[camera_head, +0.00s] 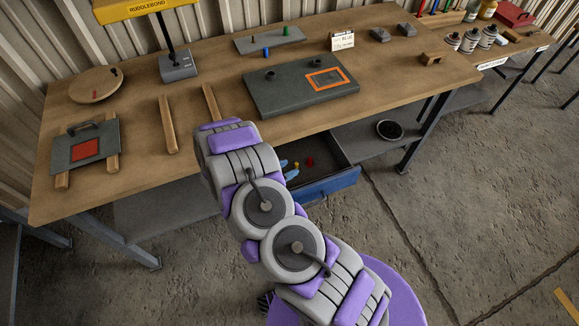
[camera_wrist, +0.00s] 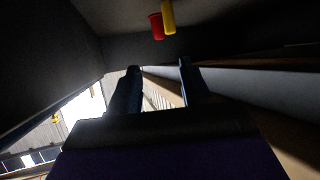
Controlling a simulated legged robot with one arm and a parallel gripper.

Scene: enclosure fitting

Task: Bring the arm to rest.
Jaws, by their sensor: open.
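My gripper (camera_wrist: 158,72) is open in the wrist view, its two dark fingers apart with nothing between them. In the head view, its light blue fingertips (camera_head: 288,169) show at the open blue drawer (camera_head: 330,191) under the bench; the rest is hidden behind my arm. A small red piece (camera_head: 310,162) and a small yellow piece (camera_head: 297,165) are in the drawer, close to the fingertips. The wrist view also shows the red piece (camera_wrist: 156,27) and the yellow piece (camera_wrist: 168,17), beyond the fingers and not gripped.
The wooden bench (camera_head: 200,140) stands above the drawer. On it are a dark enclosure plate (camera_head: 290,98) with an orange-framed opening, a handled panel (camera_head: 85,150) on wooden strips, and a round board (camera_head: 95,85). A lower shelf (camera_head: 370,145) holds a black bowl (camera_head: 389,129).

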